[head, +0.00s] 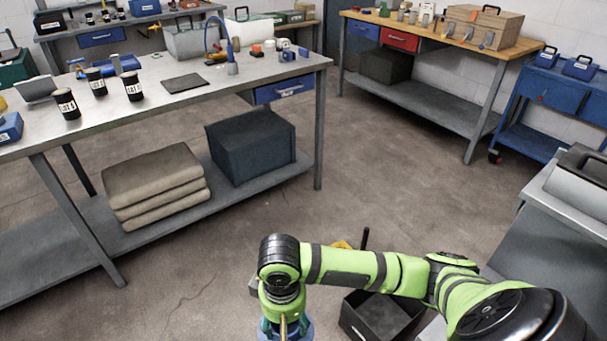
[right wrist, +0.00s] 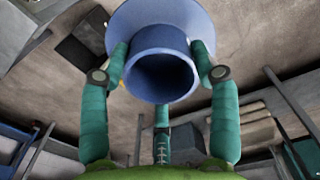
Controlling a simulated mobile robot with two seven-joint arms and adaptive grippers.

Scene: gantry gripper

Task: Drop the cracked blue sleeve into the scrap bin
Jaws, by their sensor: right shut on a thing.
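My right gripper (right wrist: 160,62) has its green fingers closed around a blue sleeve (right wrist: 160,78) with a wide flange. The sleeve's open bore faces the right wrist camera; no crack can be made out. In the head view, part of the blue sleeve (head: 304,330) shows below my right wrist at the bottom edge, held above the floor. A dark open-topped box (head: 384,318), which looks like the scrap bin, stands on the floor to the right of the sleeve, partly behind my right forearm. The sleeve is outside it. My left gripper is not in view.
A grey workbench (head: 225,85) stands at the left, with folded cloths (head: 155,180) and a dark crate (head: 250,145) on its lower shelf. A wooden-topped bench (head: 440,40) and blue cart (head: 560,95) stand behind. A grey cabinet (head: 545,230) is at the right. Middle floor is clear.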

